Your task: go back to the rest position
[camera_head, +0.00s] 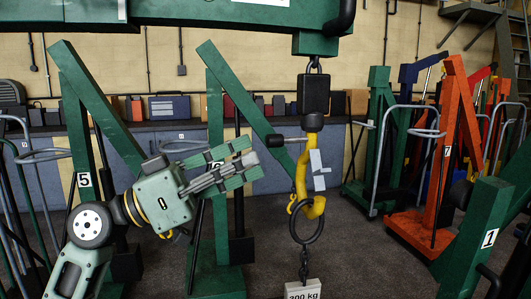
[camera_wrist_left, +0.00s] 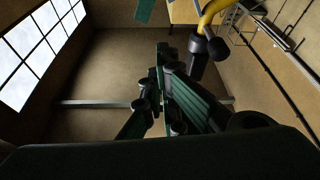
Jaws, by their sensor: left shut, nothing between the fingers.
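My left gripper (camera_head: 243,167) is at the end of the arm that comes in from the left in the head view. Its fingers are together with nothing between them, and they point right toward the yellow hook without touching it as far as I can see. In the left wrist view the dark green fingers (camera_wrist_left: 170,90) stand in the lower middle. The yellow hook (camera_head: 325,150) hangs from a black block, and part of it shows at the top of the wrist view (camera_wrist_left: 210,14). My right gripper is not in either view.
A ring and chain hang from the hook, with a 300 kg weight (camera_head: 303,290) below. A green hoist frame (camera_head: 217,270) stands behind my left arm. An orange hoist (camera_head: 455,130) and a green post (camera_head: 474,235) stand at the right. Dark floor shows between them.

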